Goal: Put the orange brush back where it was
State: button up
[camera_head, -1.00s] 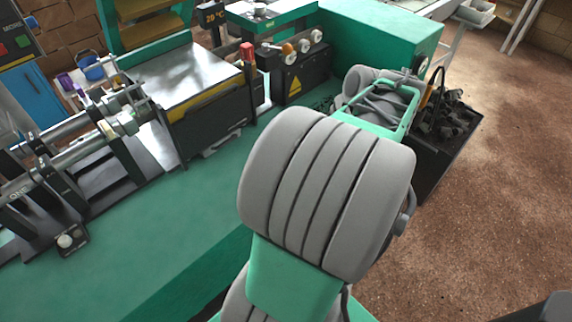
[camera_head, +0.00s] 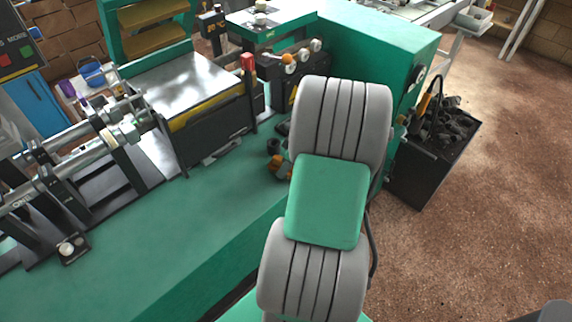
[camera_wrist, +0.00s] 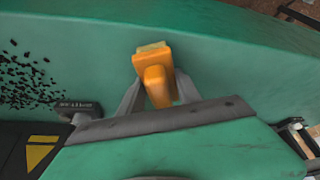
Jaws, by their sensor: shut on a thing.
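The orange brush (camera_wrist: 155,75) shows in the wrist view, with a pale strip at its far end. My gripper (camera_wrist: 158,92) is shut on it, one grey finger on each side. Green surface lies behind the brush; any gap between them cannot be told. In the head view my arm hides most of the gripper. A small orange piece (camera_head: 278,166) shows just left of my arm, over the green bench; I cannot tell for certain that it is the brush.
A black box with a yellow warning sign (camera_wrist: 40,155) is at lower left in the wrist view, below black scraps (camera_wrist: 27,78). In the head view, a black bin (camera_head: 432,160) of dark scraps stands right of my arm. The green bench (camera_head: 190,220) is clear in front.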

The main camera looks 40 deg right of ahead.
jog(key=shift+f, duration=0.2)
jog(key=o, duration=1.3)
jog(key=shift+s+d+r, duration=0.1)
jog(key=shift+d+r, duration=0.05)
jog(key=shift+r, duration=0.4)
jog(key=v, duration=1.1)
jog(key=w+a+r+m+g, duration=0.15)
jog(key=w+a, duration=0.25)
jog(key=a, duration=0.7)
jog(key=s+a+m, duration=0.1)
jog(key=a, duration=0.5)
jog(key=s+a+m+h, duration=0.1)
jog(key=s+a, duration=0.1)
jog(key=a, duration=0.4)
jog(key=s+a+m, duration=0.1)
jog(key=s+a, duration=0.1)
jog(key=a, duration=0.4)
jog(key=shift+s+a+r+t+h, duration=0.1)
jog(key=shift+a+r+t+h, duration=0.15)
jog(key=shift+a+r+h, duration=0.15)
